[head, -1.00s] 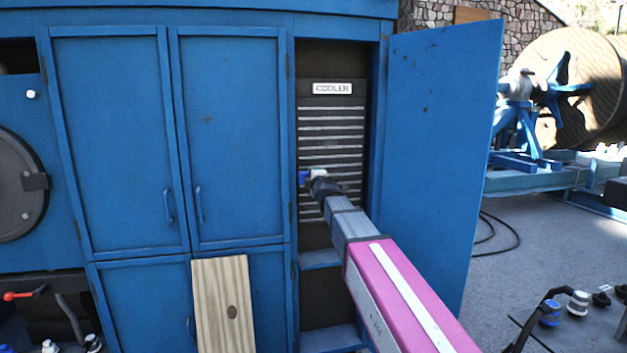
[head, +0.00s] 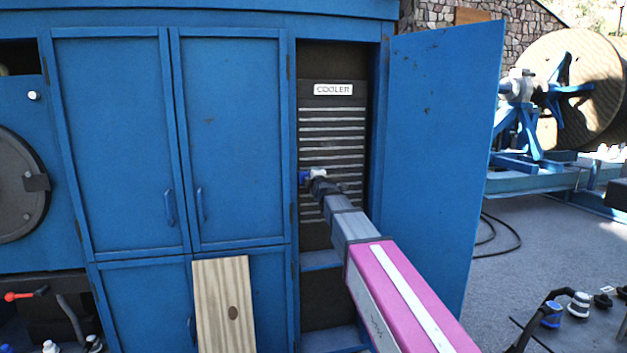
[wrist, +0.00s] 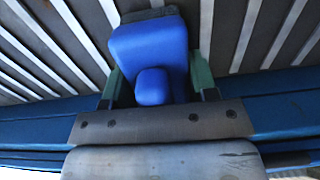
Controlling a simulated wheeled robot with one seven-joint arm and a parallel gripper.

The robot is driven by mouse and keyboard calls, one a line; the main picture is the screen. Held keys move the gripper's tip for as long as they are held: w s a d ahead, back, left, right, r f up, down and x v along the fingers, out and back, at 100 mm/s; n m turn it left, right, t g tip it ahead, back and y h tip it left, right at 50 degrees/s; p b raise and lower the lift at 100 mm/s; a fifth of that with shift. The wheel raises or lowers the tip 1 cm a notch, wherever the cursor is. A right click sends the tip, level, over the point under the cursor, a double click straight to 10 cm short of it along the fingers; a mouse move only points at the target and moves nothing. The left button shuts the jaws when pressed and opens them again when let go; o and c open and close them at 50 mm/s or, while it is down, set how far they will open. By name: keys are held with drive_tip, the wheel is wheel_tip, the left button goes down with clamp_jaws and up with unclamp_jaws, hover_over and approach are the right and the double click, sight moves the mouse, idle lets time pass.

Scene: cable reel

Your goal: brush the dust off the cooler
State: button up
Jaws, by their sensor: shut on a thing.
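The cooler (head: 331,118) is a dark panel with pale horizontal slats and a "COOLER" label, set inside an open blue cabinet bay. Its slats (wrist: 50,50) also fill the upper part of the wrist view. My gripper (head: 314,175) is in front of the slats at about mid-height. In the wrist view my gripper (wrist: 155,85) is shut on a blue brush (wrist: 150,48), with a green finger on each side of it. The brush's far end is at or very close to the slats; contact cannot be told. No separate dust can be made out.
The blue cabinet door (head: 435,130) stands open to the right of the bay. Closed blue doors (head: 115,140) are on the left. A wooden board (head: 223,300) leans below them. A cable reel (head: 570,90) stands outside at right.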

sight(328, 169)
drive_tip(key=shift+w+a, duration=0.1)
drive_tip(key=shift+w, duration=0.15)
drive_tip(key=shift+w+d, duration=0.2)
drive_tip(key=shift+d, duration=0.75)
drive_tip(key=shift+w+d, duration=0.2)
drive_tip(key=shift+d, duration=0.7)
drive_tip(key=shift+w+d, duration=0.6)
drive_tip(key=shift+d, duration=1.15)
drive_tip(key=shift+w+d, duration=0.55)
drive_tip(key=shift+d, duration=1.2)
drive_tip(key=shift+w+d, duration=0.6)
drive_tip(key=shift+d, duration=1.15)
drive_tip(key=shift+r, duration=1.15)
drive_tip(key=shift+s+a, duration=0.25)
drive_tip(key=shift+a, duration=0.35)
drive_tip(key=shift+s+a, duration=0.25)
drive_tip(key=shift+a, duration=0.35)
drive_tip(key=shift+s+a, duration=0.25)
drive_tip(key=shift+a, duration=0.35)
drive_tip(key=shift+s+a, duration=0.2)
drive_tip(key=shift+a, duration=0.7)
drive_tip(key=shift+s+a, duration=0.2)
drive_tip(key=shift+a, duration=0.7)
drive_tip(key=shift+s+a, duration=0.3)
drive_tip(key=shift+a, duration=0.6)
drive_tip(key=shift+s+a, duration=0.25)
drive_tip(key=shift+a, duration=0.6)
